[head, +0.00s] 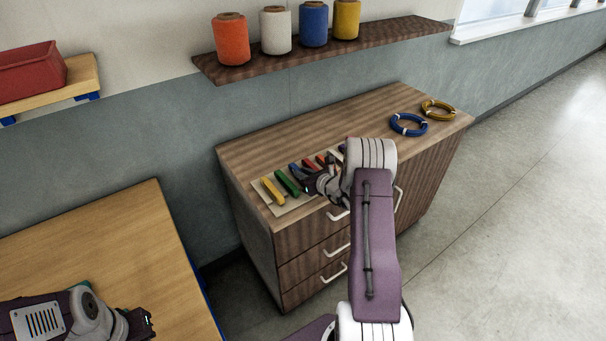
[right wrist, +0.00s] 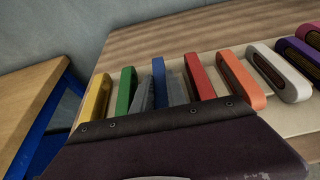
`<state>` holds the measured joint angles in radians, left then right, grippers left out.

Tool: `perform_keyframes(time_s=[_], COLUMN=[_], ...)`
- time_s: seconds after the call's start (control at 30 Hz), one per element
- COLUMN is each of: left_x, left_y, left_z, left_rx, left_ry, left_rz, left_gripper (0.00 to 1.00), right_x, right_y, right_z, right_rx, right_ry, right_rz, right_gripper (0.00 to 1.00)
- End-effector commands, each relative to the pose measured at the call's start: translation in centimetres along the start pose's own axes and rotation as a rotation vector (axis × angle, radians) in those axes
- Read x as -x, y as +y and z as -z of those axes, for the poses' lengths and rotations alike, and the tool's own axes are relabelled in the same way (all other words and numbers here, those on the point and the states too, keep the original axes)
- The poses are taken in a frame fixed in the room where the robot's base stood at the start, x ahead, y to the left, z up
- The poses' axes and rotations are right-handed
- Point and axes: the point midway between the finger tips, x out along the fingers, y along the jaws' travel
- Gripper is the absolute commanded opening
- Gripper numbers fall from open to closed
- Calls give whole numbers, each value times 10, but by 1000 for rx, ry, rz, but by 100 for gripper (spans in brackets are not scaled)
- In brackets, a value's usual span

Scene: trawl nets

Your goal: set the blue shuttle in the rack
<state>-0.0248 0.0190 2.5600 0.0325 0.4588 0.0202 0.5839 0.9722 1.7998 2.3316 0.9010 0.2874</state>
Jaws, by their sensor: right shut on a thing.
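The blue shuttle (head: 294,172) is between green and red shuttles in a row on the pale rack (head: 283,209), on top of the wooden cabinet. My right gripper (head: 306,178) is over the row, shut on the blue shuttle. In the right wrist view the blue shuttle (right wrist: 158,78) stands between my two grey fingers, roughly in line with its neighbours. Its lower end is hidden by the gripper body, so I cannot tell whether it is seated. My left gripper (head: 147,320) is low at the left, over the light wooden table; its fingers are unclear.
Yellow (right wrist: 97,100), green (right wrist: 126,91), red (right wrist: 200,78), orange (right wrist: 241,79) and white (right wrist: 279,73) shuttles stand close by. Blue (head: 408,125) and yellow (head: 438,110) rings lie at the cabinet's right. A shelf (head: 340,48) with thread cones hangs above.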

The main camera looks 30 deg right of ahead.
Motion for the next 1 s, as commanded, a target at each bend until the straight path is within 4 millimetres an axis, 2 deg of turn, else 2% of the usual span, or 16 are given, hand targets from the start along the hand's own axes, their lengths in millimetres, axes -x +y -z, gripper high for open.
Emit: perform_keyframes(time_s=[0.53,0.57,0.6,0.63,0.67,1.0], left_x=[-8,-8,-7,-7,-7,-8], left_y=[0,0,0,0,0,0], left_z=[-1,-1,-1,-1,-1,-1], left_rx=[0,0,0,0,0,0], left_ry=[0,0,0,0,0,0], left_rz=[0,0,0,0,0,0], left_gripper=[0,0,0,0,0,0], right_x=[-2,-2,-2,-2,-2,2], right_y=[0,0,0,0,0,0], right_z=[6,5,5,5,5,5], right_rx=[0,0,0,0,0,0], right_ry=[0,0,0,0,0,0], right_rz=[0,0,0,0,0,1], right_gripper=[0,20,31,40,43,43])
